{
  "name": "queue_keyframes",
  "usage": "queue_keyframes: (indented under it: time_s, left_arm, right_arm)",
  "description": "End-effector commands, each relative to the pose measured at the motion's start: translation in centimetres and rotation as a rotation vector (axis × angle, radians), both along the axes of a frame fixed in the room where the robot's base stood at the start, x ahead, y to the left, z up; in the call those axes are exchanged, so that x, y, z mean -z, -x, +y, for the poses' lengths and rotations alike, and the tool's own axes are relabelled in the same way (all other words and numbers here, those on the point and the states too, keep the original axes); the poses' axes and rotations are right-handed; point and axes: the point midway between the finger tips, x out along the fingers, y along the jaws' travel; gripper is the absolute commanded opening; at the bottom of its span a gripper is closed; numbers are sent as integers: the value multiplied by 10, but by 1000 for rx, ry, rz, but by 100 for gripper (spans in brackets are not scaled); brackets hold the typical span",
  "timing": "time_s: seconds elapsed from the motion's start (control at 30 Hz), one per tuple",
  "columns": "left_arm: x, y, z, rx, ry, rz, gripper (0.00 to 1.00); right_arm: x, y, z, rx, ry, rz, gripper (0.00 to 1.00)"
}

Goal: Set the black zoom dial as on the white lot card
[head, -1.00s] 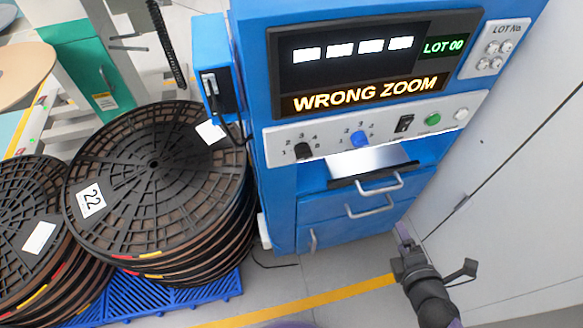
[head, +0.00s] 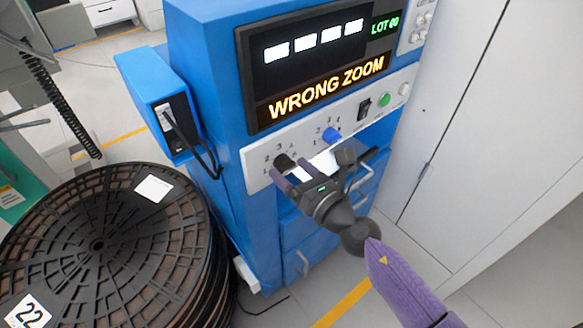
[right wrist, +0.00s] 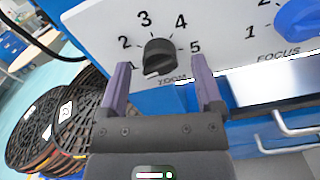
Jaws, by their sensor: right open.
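The black zoom dial (head: 284,161) is on the white control strip of the blue machine. In the right wrist view the dial (right wrist: 159,57) sits among the printed numbers 1 to 5, above the word ZOOM; I cannot tell which number it points to. My right gripper (head: 291,171) is open just in front of the dial. In the right wrist view its purple fingers (right wrist: 160,66) stand to either side of the dial, with nothing visibly gripped. The screen (head: 327,88) reads WRONG ZOOM. A white card (head: 153,188) lies on the black reel, its writing unreadable. My left gripper is out of view.
The blue focus dial (head: 331,135) is right of the zoom dial, then a black switch (head: 364,108) and a green button (head: 384,99). Drawers with handles are below. A blue side box (head: 160,105) and stacked reels (head: 97,246) are at left.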

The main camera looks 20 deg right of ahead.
Motion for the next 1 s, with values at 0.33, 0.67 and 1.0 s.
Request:
queue_keyframes:
  time_s: [0.33,0.67,1.0]
  left_arm:
    - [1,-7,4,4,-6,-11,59]
    - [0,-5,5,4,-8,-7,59]
    - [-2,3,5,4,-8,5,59]
  right_arm:
    - [1,-3,1,0,-2,2,74]
    - [1,-3,1,1,-1,2,4]
    - [0,-3,1,1,-43,17,0]
